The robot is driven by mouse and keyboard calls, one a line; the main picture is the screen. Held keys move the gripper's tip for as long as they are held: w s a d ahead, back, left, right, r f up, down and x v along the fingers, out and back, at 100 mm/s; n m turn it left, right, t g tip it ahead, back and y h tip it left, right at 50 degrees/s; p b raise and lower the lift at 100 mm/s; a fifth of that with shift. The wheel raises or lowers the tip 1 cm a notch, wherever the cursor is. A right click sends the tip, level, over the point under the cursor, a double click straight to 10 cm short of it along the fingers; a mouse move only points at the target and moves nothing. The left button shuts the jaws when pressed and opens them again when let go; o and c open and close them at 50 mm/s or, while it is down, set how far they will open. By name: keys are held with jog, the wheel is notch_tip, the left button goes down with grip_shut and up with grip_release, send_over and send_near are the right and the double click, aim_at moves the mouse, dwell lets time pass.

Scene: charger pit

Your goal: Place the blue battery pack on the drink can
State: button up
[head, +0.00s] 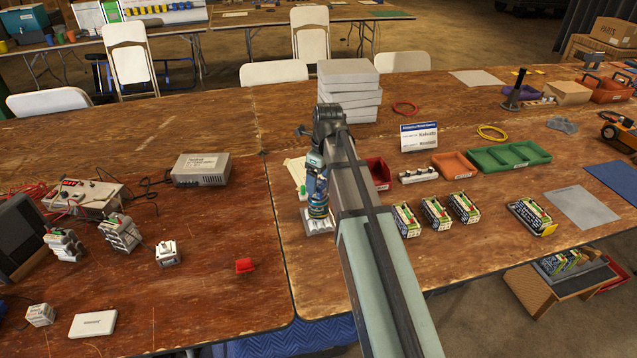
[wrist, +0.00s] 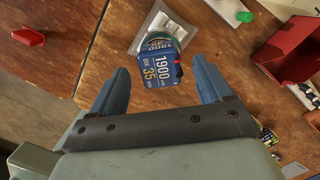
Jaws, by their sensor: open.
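The blue battery pack (wrist: 160,68), labelled 1900 and 35, shows in the wrist view between the fingers of my gripper (wrist: 160,64). My gripper is open, with a gap on each side of the pack. The pack appears to rest on the drink can, whose round greenish rim (wrist: 151,38) shows just behind it; the pack hides most of the can. In the head view my gripper (head: 316,172) points down over the can (head: 318,211), which stands upright on a pale metal plate (head: 316,226). The exact contact between pack and can is too small to tell.
A red bin (head: 378,172) stands close to the right of my gripper. Several battery packs (head: 435,213) stand farther right. A stack of grey boxes (head: 348,90) stands behind. A small red piece (head: 244,266) lies left of the can, with bare table between.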

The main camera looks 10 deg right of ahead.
aim_at(323, 185)
notch_tip(323, 185, up, 10)
jog(key=shift+s+d, duration=0.4)
